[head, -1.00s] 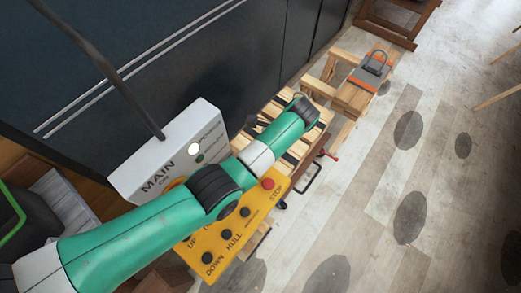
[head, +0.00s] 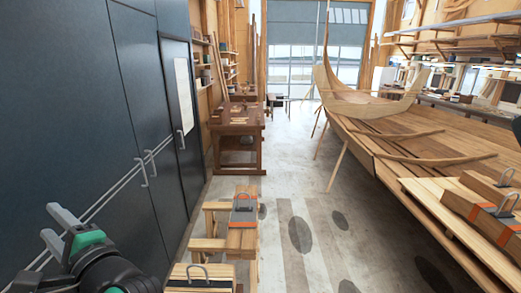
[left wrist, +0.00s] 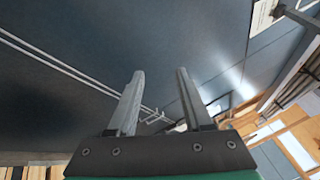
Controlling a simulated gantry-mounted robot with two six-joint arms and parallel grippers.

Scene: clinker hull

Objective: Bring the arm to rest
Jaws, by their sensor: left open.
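My left gripper (head: 58,232) is at the lower left of the head view, raised in front of the dark blue cabinet wall (head: 80,110). In the left wrist view its two grey fingers (left wrist: 160,95) stand apart with nothing between them. The dark cabinet front fills most of that view behind the fingers. The green and black wrist shows at the bottom left of the head view. My right gripper is not in view.
A wooden workbench (head: 238,140) is farther back. A wooden boat hull (head: 420,150) fills the right.

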